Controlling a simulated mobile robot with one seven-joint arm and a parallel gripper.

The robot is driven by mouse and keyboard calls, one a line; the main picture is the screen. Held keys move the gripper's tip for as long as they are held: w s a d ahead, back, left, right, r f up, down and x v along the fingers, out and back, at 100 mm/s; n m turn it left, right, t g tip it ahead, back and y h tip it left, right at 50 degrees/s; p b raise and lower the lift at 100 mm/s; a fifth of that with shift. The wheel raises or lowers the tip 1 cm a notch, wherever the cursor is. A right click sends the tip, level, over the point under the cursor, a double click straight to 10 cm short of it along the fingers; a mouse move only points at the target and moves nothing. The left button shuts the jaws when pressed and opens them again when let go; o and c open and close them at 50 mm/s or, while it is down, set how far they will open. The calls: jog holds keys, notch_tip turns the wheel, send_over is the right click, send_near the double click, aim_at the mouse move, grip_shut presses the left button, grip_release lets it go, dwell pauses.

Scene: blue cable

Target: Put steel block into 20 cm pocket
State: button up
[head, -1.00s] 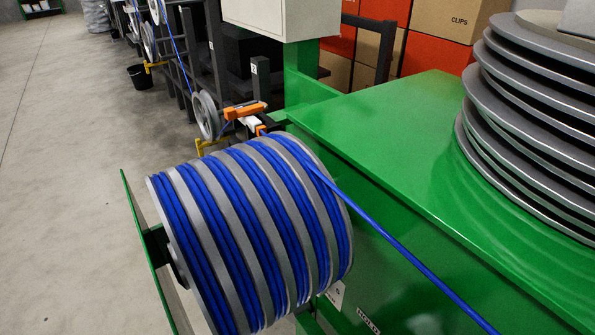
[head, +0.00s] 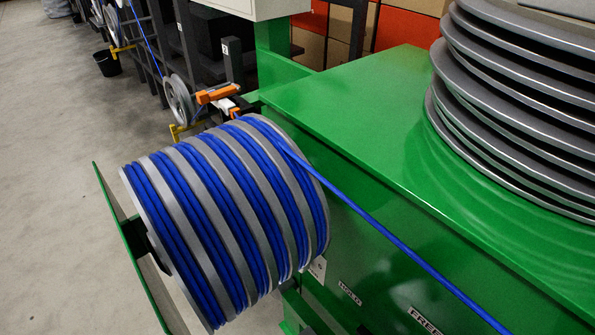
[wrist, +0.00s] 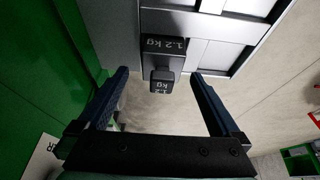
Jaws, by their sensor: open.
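In the wrist view, my gripper (wrist: 158,76) is open, with its two dark fingers apart and nothing gripped between them. A dark block marked 1.2 kg (wrist: 163,59), which looks like the steel block, shows ahead between the fingertips, with a smaller part bearing the same marking towards me. It is against a grey panelled structure (wrist: 122,22) with pale rectangular areas. I cannot make out a 20 cm marking or tell which part is that pocket. The head view shows neither my gripper nor the block.
In the head view, a reel of blue cable (head: 225,220) stands beside a green machine (head: 345,115). A taut blue cable (head: 400,245) runs down to the right. Stacked grey discs (head: 515,100) sit on the machine. HOLD (head: 349,293) and FREE (head: 425,321) labels mark its side.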

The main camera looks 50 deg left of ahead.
jog(key=p+v, duration=0.1)
jog(key=v, duration=0.7)
jog(key=shift+r, duration=0.2)
jog(key=shift+s, duration=0.1)
